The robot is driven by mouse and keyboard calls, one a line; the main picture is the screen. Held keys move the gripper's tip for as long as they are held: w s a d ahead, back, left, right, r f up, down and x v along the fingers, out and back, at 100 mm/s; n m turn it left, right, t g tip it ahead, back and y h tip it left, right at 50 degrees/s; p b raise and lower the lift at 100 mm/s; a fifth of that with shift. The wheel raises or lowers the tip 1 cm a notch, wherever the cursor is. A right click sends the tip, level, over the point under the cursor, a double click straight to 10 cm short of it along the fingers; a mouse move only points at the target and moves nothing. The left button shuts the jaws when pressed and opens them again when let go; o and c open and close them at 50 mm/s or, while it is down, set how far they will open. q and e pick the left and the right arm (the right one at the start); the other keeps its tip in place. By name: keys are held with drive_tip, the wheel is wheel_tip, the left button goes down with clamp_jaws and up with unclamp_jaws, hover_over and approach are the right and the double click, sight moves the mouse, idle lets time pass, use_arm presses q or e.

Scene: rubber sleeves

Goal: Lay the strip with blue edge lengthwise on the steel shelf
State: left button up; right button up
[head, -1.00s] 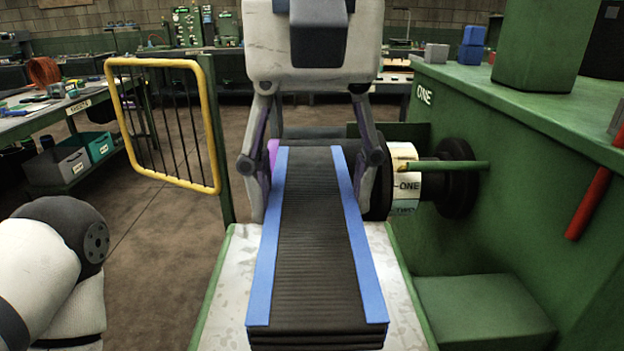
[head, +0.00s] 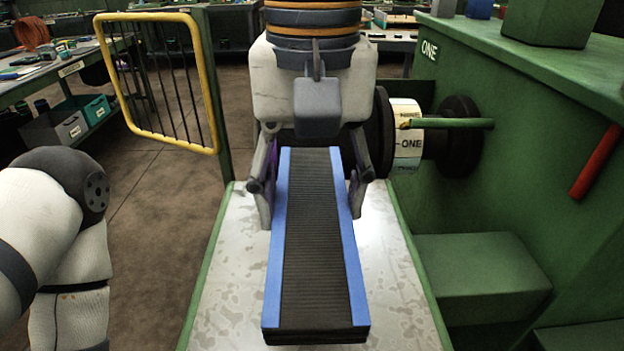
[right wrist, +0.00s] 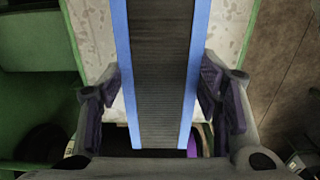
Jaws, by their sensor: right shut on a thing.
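The strip (head: 314,245) is a dark ribbed bar with a blue band along each long edge. It lies lengthwise over the pale steel shelf (head: 224,290), pointing towards me. I cannot tell whether its underside touches the shelf. My right gripper (head: 310,212) is shut on the strip's far part, one finger on each long side. The right wrist view shows the strip (right wrist: 163,50) between the two fingers of the gripper (right wrist: 160,88). My left gripper is out of view; only part of that arm shows at the left.
A green machine body (head: 540,140) stands right of the shelf, with a roller (head: 405,140) near the shelf's far end. A yellow-framed barred guard (head: 212,100) stands at the far left. Green rims edge the shelf. Bare shelf shows on both sides of the strip.

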sight(298, 253)
drive_tip(key=shift+f, duration=0.15)
drive_tip(key=shift+s+a+f, duration=0.1)
drive_tip(key=shift+a+f, duration=0.15)
drive_tip(key=shift+f, duration=0.45)
drive_tip(key=shift+w+a+f, duration=0.1)
drive_tip(key=shift+a+f, duration=0.2)
drive_tip(key=shift+f, duration=0.45)
drive_tip(key=shift+s+a+f, duration=0.1)
drive_tip(key=shift+a+f, duration=0.15)
drive_tip(key=shift+f, duration=0.45)
drive_tip(key=o, duration=1.2)
drive_tip(key=shift+o, duration=0.2)
